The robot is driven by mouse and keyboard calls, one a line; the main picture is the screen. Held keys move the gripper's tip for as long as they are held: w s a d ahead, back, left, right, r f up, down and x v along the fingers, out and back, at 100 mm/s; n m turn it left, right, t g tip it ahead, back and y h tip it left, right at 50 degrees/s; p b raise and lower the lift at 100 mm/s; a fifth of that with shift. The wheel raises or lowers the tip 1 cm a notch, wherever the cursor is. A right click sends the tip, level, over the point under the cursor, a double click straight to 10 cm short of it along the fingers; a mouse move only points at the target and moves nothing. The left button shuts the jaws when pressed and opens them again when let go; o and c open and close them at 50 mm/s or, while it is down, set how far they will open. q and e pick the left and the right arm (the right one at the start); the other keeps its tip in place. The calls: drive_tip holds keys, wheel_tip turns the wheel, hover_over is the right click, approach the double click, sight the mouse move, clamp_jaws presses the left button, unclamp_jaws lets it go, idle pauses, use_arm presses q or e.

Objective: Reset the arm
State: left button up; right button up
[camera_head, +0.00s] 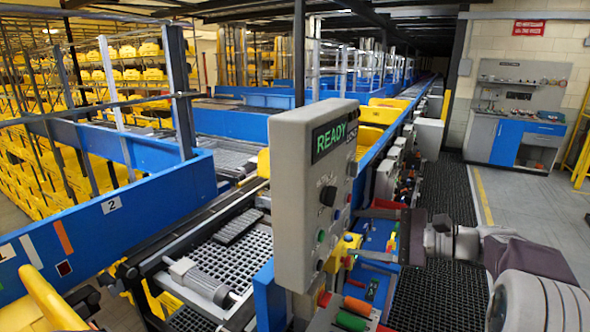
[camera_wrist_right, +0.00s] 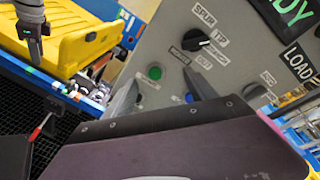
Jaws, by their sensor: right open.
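My right arm comes in from the right in the head view, and its gripper (camera_head: 362,234) is open and empty. Its fingers point left toward the side of a grey control box (camera_head: 300,190), close to its lower right edge; I cannot tell whether they touch it. The box has a lit READY display (camera_head: 335,137), a black rotary knob (camera_head: 328,196) and coloured buttons. In the right wrist view the box's panel (camera_wrist_right: 235,75) lies ahead of the gripper, with the knob (camera_wrist_right: 195,40) and a green button (camera_wrist_right: 155,72). My left gripper is not in the head view.
The conveyor (camera_head: 235,262) runs along the box's left. A blue side wall (camera_head: 110,215) marked 2 stands farther left. Yellow trays (camera_head: 372,130) lie behind the box. A dark grated walkway (camera_head: 440,190) and a workbench (camera_head: 515,140) are on the right.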

drive_tip(key=s+a+f+n+g+h, duration=0.1)
drive_tip(key=s+a+f+g+h, duration=0.15)
drive_tip(key=f, duration=0.45)
drive_tip(key=s+a+f+n+g+h, duration=0.1)
drive_tip(key=s+a+f+g+h, duration=0.15)
drive_tip(key=f, duration=0.55)
drive_tip(key=s+d+f+n+g+h, duration=0.2)
drive_tip(key=s+f+n+h, duration=0.6)
drive_tip(key=s+f+n, duration=0.4)
wheel_tip(320, 180, down, 3)
drive_tip(key=shift+s+d+r+n, duration=0.2)
drive_tip(key=shift+s+d+n, duration=0.3)
drive_tip(key=shift+s, duration=0.5)
